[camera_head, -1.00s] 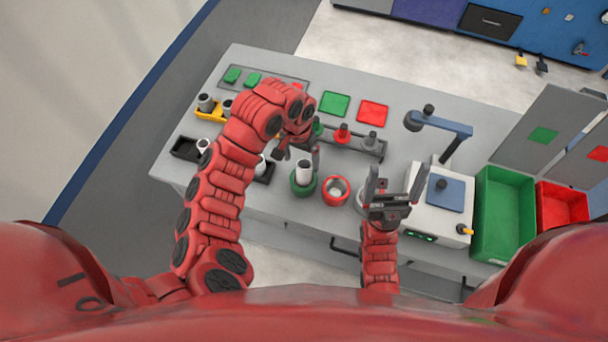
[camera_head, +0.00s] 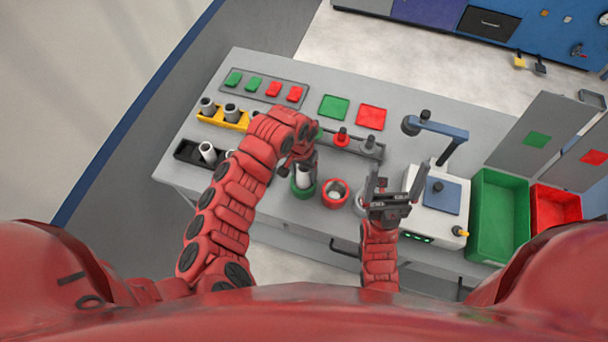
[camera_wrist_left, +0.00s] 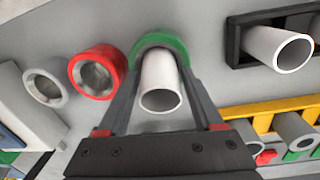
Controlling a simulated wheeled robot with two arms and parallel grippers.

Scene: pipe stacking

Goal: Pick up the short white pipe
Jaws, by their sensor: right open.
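A white pipe (camera_head: 303,178) stands upright in a green ring holder (camera_head: 303,192). In the left wrist view the white pipe (camera_wrist_left: 161,84) points toward the camera, with the green ring (camera_wrist_left: 158,42) around its far end. My left gripper (camera_head: 302,168) is over it, and its fingers (camera_wrist_left: 160,72) lie on both sides of the pipe. I cannot tell whether they press on it. My right gripper (camera_head: 387,190) is open and empty, fingers up, in front of the white machine.
A red ring (camera_head: 335,193) and a grey ring (camera_head: 360,203) stand right of the green one. A black tray (camera_head: 187,152) and a yellow tray (camera_head: 236,124) with pipes are at left. A green bin (camera_head: 482,252) and a red bin (camera_head: 571,207) are at right.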

